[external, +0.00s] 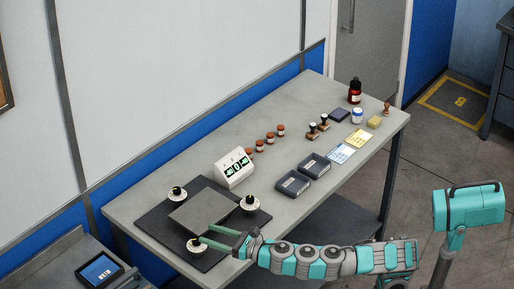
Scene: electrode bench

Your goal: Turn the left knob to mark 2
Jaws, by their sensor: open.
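Three round white dials with dark knobs stand around a grey square plate (199,211) on a dark mat (146,222). One knob (176,192) is at the plate's far left corner, one knob (250,201) at its right, and one knob (195,244) at the front. My gripper (205,233) is open, its two green fingers reaching left to the front knob. One finger partly covers that dial; I cannot tell whether the fingers touch the knob. The dial marks are too small to read.
A white display box (234,168) with green digits stands behind the mat. Two dark trays (292,183), several brown-topped jars, stamps, cards and a red bottle (355,91) occupy the right of the bench (140,195). A wall runs along the back.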

